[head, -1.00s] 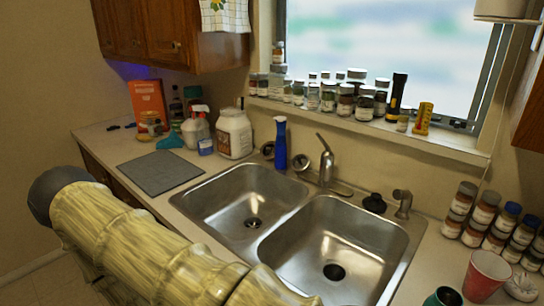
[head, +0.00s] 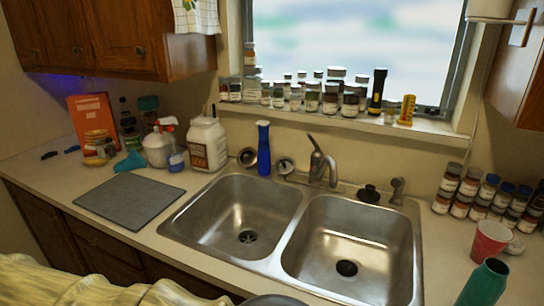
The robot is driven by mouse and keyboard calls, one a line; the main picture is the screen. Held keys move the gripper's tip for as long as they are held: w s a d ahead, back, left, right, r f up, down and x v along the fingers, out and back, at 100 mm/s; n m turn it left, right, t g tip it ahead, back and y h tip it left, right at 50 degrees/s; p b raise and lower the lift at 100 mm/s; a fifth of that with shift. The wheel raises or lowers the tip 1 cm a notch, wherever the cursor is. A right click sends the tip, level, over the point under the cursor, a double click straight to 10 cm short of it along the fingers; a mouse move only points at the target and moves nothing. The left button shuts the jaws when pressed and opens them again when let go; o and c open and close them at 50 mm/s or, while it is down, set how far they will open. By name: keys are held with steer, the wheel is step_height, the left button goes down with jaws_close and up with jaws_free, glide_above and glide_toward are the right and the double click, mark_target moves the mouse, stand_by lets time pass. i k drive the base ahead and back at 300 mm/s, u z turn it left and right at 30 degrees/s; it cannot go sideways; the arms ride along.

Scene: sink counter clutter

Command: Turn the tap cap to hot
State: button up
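The tap (head: 321,165) stands behind the double sink, near the divider between the two basins. It is a metal tap with a lever cap (head: 313,143) on top, which tilts up and to the left. A small red spot shows on the tap below the lever. My arm's yellowish, ribbed sleeve crosses the bottom left of the head view, well in front of the tap. My gripper is not in view.
The double sink (head: 292,228) is empty. A blue bottle (head: 263,148) stands left of the tap; a dark stopper (head: 368,194) and a soap dispenser (head: 397,190) stand right. Jars line the sill. A red cup (head: 490,241) and green bottle (head: 484,283) are at right.

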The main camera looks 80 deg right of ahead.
mark_target(316, 158)
steer(key=z, duration=0.05)
steer(key=i, duration=1.4)
steer(key=z, duration=2.95)
